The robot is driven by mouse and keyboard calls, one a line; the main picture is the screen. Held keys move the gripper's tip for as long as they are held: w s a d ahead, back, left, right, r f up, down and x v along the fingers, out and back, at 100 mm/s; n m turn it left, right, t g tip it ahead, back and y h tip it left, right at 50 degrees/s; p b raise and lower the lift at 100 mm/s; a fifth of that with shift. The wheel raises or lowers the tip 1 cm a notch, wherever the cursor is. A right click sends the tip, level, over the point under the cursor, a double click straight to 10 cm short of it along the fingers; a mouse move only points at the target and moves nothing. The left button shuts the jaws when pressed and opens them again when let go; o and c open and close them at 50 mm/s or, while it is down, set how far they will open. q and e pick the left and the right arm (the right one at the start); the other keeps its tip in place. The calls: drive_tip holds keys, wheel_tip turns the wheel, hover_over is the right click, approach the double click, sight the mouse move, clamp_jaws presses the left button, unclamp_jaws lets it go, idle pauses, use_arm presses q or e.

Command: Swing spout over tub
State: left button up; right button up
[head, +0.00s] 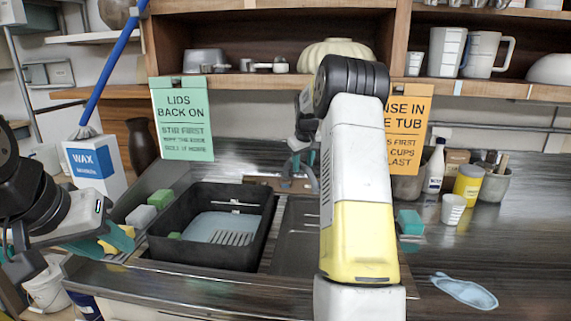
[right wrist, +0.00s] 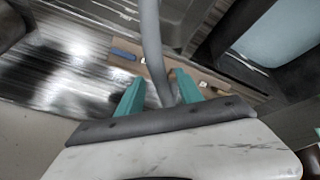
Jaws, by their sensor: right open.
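The black tub (head: 200,254) stands in the left part of the sink, with pale blue liquid or a pale blue floor inside. In the right wrist view, the grey spout (right wrist: 152,50) runs down between the two teal fingers of my right gripper (right wrist: 158,94). The fingers are apart, on either side of the spout; contact is unclear. The tub's dark edge (right wrist: 238,38) shows at the upper right there. In the head view my right arm hides most of the spout, and my right gripper (head: 301,165) is behind the sink. My left gripper (head: 105,241) hangs left of the tub; its finger gap is unclear.
A bare sink basin (head: 296,236) lies right of the tub. Sponges (head: 141,215) sit at the tub's left. A wax box (head: 94,170) and blue-handled brush (head: 108,65) stand further left.

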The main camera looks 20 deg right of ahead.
clamp_jaws()
idle(1.3)
